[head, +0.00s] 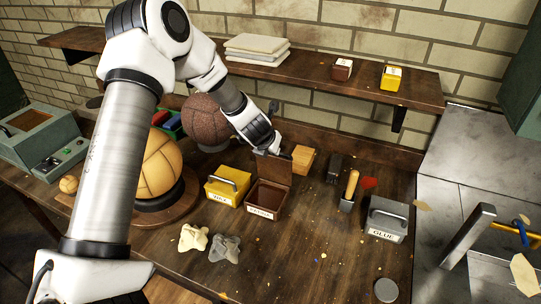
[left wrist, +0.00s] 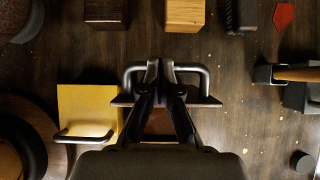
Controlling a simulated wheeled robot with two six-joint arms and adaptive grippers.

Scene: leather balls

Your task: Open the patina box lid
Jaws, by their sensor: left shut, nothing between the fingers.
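The patina box, a small brown box (head: 264,199) with a label on its front that is too small to read surely, stands on the workbench in the head view. Its lid (head: 273,169) is raised upright at the back, and the inside shows open. My left gripper (head: 286,155) is at the lid's top edge from behind. In the left wrist view its shut fingers (left wrist: 152,68) lie beside the lid's dark metal handle (left wrist: 190,69), with nothing held. Whether they touch it I cannot tell. My right gripper is not in view.
A yellow box (head: 225,190) stands left of the brown box; the grey GLUE box (head: 387,221) stands to the right. A wooden block (head: 303,158) is behind. A tan ball (head: 160,165) and dark ball (head: 205,122) stand left. Pale scraps (head: 194,237) lie in front.

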